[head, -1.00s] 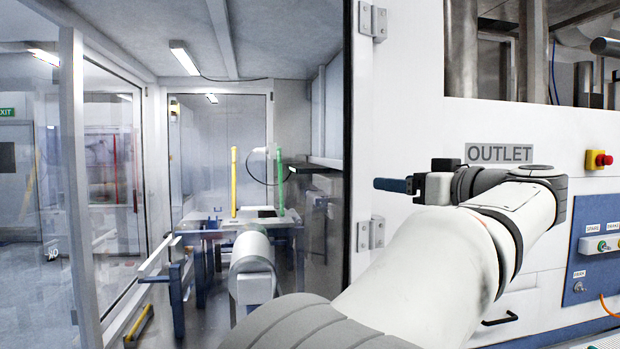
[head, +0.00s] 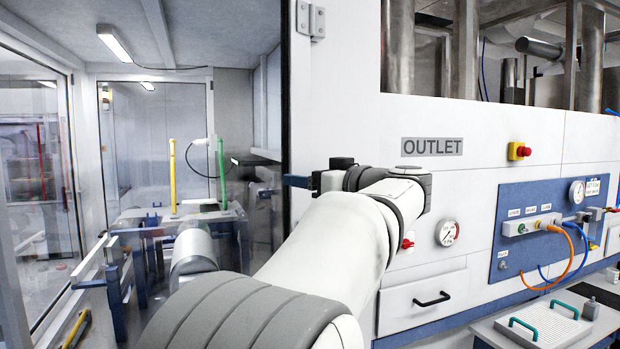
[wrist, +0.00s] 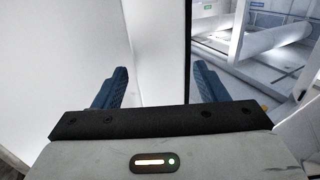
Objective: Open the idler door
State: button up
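No label reading "idler" shows. A white hinged panel (head: 340,90) stands left of the OUTLET label in the head view, with a grey hinge (head: 310,18) near its dark left edge. I cannot tell whether this is the idler door. My gripper (head: 298,182) is in front of the panel's left edge, its blue finger seen side-on. In the wrist view my gripper (wrist: 162,85) has two blue fingers wide apart with nothing held. A pale panel surface (wrist: 155,50) and its dark vertical edge lie beyond the gap. No handle shows between the fingers.
Left of the dark edge is a glazed room with a blue-legged table (head: 180,217) and a grey roller (head: 194,250). At right are a blue valve panel (head: 550,225) with hoses, a drawer (head: 425,300) and a tray with green handles (head: 545,328).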

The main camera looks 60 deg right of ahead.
jog(key=c, duration=1.2)
jog(key=shift+s+d, duration=0.1)
